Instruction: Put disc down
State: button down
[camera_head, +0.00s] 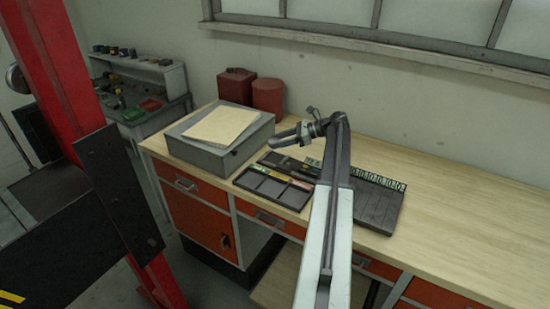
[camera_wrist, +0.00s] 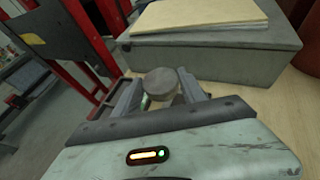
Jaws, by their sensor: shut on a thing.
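A round grey disc (camera_wrist: 160,82) sits between the two fingers of my gripper in the wrist view. My gripper (camera_wrist: 162,92) is shut on it. In the head view my gripper (camera_head: 288,136) is up above the workbench (camera_head: 460,190), to the right of a grey box (camera_head: 190,150) with a cream sheet (camera_head: 222,126) on top. The box (camera_wrist: 200,55) and sheet (camera_wrist: 195,14) also show beyond the disc in the wrist view. In the head view I cannot clearly make out the disc.
A dark compartment tray (camera_head: 262,186) lies near the bench's front edge. A dark grey tray (camera_head: 372,203) with a row of small green-edged pieces lies to its right, partly behind my arm. Red canisters (camera_head: 268,95) stand at the back. The bench's right side is clear.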

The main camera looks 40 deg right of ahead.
aim_at(280, 159)
jog(key=w+d, duration=0.2)
jog(key=d, duration=0.1)
jog(key=shift+y, duration=0.3)
jog(key=f+b, duration=0.9)
jog(key=b, duration=0.1)
jog(key=shift+w+d+f, duration=0.1)
jog(key=shift+w+f, duration=0.1)
jog(key=shift+f, duration=0.15)
jog(key=shift+r, duration=0.2)
jog(key=shift+f, duration=0.15)
jog(key=c, duration=0.9)
grip_release()
jog(key=shift+c, duration=0.2)
